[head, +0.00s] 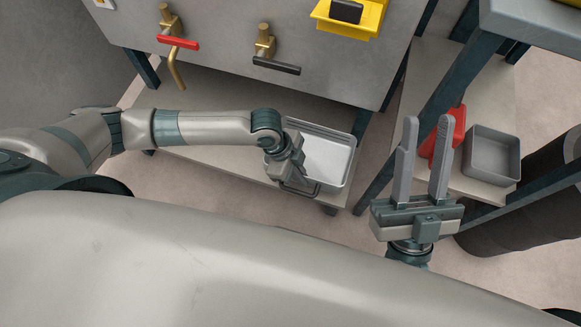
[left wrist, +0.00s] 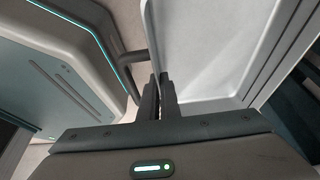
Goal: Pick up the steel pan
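The steel pan (head: 325,158) is a shallow, light grey rectangular tray with a loop handle, at the right end of the low shelf in the head view. My left gripper (head: 296,172) is at its near left edge. In the left wrist view the pan (left wrist: 215,45) fills the upper right, with its dark handle (left wrist: 131,60) at its left side. There the fingers of my left gripper (left wrist: 160,88) are close together, straddling the pan's rim; their exact contact is partly hidden. My right gripper (head: 424,130) is open and empty, pointing up in the picture, to the right of the pan.
The low shelf (head: 205,165) lies under a grey machine (head: 230,40) with red and black handles and a yellow bracket (head: 350,14). A side rack at right holds a grey bin (head: 491,155) and a red object (head: 450,135). A dark drum (head: 525,205) stands at far right.

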